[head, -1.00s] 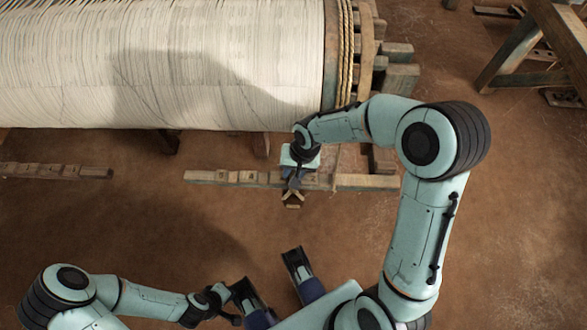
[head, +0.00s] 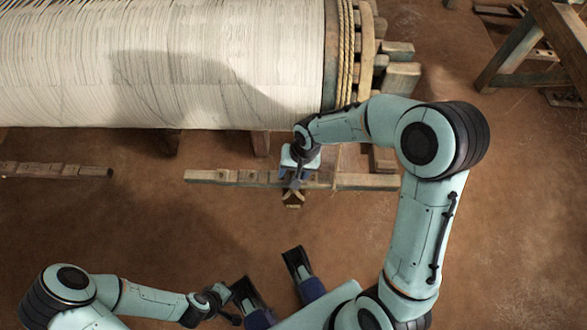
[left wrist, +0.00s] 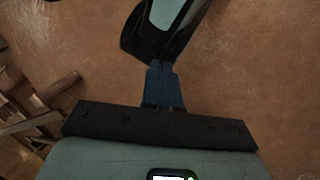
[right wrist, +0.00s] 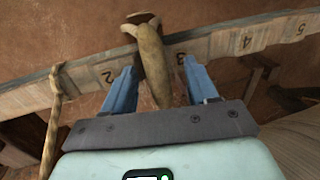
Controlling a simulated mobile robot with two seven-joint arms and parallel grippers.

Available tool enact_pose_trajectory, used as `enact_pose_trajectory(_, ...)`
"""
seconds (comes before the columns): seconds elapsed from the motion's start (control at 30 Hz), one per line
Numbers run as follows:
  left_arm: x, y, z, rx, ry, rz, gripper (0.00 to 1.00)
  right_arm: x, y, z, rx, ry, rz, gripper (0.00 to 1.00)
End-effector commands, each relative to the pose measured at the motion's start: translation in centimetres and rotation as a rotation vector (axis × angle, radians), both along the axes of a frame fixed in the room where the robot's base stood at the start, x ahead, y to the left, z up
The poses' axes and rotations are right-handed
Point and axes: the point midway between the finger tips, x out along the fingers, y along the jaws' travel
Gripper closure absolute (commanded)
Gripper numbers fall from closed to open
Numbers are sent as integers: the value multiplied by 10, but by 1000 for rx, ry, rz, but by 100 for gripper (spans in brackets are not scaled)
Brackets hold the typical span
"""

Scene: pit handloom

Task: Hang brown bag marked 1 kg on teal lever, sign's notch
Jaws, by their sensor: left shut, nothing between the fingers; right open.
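A brown bag (right wrist: 153,65) with a flared neck shows in the right wrist view, between the spread blue fingers of my right gripper (right wrist: 160,72). It lies across the lever (right wrist: 222,44) at the stretch between the numbers 2 and 3; I cannot tell whether its loop sits in a notch. No weight mark is readable. In the head view the bag (head: 292,201) shows small below my right gripper (head: 293,184), at the front side of the lever (head: 232,177). My left gripper (left wrist: 164,72) is shut and empty, over the floor. The sign is not in view.
A rope (right wrist: 53,125) hangs from the lever left of the number 2. The large white warp roller (head: 170,65) lies behind the lever. Another notched bar (head: 60,170) is at the left. A wooden frame (head: 530,50) stands at the upper right.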

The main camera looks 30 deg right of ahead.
Motion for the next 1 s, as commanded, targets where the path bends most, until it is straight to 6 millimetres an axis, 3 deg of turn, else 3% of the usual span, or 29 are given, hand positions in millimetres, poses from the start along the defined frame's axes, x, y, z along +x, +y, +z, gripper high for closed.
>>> enact_pose_trajectory(0.07,3,1,0,4,-10,4,100,0,0,0,1,1,0,42)
enact_pose_trajectory(0.17,0,0,5,-1,0,0,100,-1,-2,14,0,-3,-2,42)
enact_pose_trajectory(0.63,-33,-14,35,-41,92,-37,100,-10,-18,113,1,-8,-1,42)
enact_pose_trajectory(0.8,-35,-14,37,-42,96,-38,100,-12,-21,129,1,-6,0,42)
enact_pose_trajectory(1.0,-35,-14,38,-42,98,-38,100,-13,-22,133,1,-4,0,42)
